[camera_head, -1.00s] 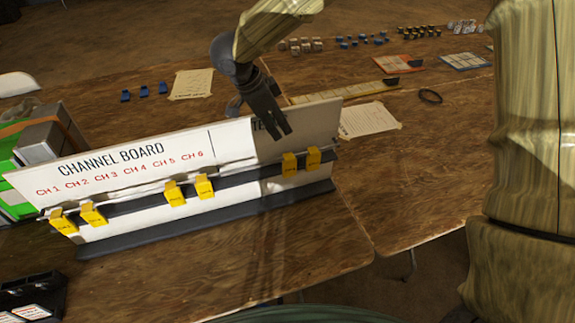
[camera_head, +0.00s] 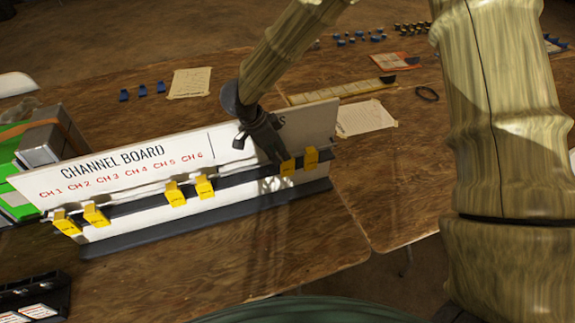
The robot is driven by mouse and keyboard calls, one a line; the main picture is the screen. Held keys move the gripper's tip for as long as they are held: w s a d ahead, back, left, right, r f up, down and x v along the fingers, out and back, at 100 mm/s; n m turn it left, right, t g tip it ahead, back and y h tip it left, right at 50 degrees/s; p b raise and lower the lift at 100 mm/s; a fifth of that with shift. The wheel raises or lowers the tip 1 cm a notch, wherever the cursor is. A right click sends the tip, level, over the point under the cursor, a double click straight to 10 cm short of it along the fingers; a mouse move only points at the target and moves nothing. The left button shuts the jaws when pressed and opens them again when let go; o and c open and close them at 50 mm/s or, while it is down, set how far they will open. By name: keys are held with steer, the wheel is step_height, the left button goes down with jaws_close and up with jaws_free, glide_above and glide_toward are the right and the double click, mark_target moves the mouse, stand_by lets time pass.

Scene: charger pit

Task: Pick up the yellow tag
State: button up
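Several yellow tags hang on the dark rail of the white channel board (camera_head: 225,145). Two are at the left end, a yellow tag (camera_head: 66,222) and another (camera_head: 96,215). Two are near the middle, a yellow tag (camera_head: 174,193) and another (camera_head: 205,187). Two are at the right, a yellow tag (camera_head: 288,167) and another (camera_head: 311,158). My gripper (camera_head: 279,160) is at the board's right part, pointing down, with its fingertips at or just in front of the left tag of the right pair. I cannot tell whether its fingers are apart or touch the tag.
A black tray (camera_head: 35,298) stands at the front left, and a green and grey box (camera_head: 42,150) is behind the board's left end. Papers (camera_head: 366,118), blue pieces (camera_head: 142,91) and a black ring (camera_head: 427,94) lie behind.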

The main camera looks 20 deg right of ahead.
mark_target(287, 165)
steer(key=shift+p+x, duration=0.65)
steer(key=shift+x, duration=1.75)
steer(key=c, duration=0.6)
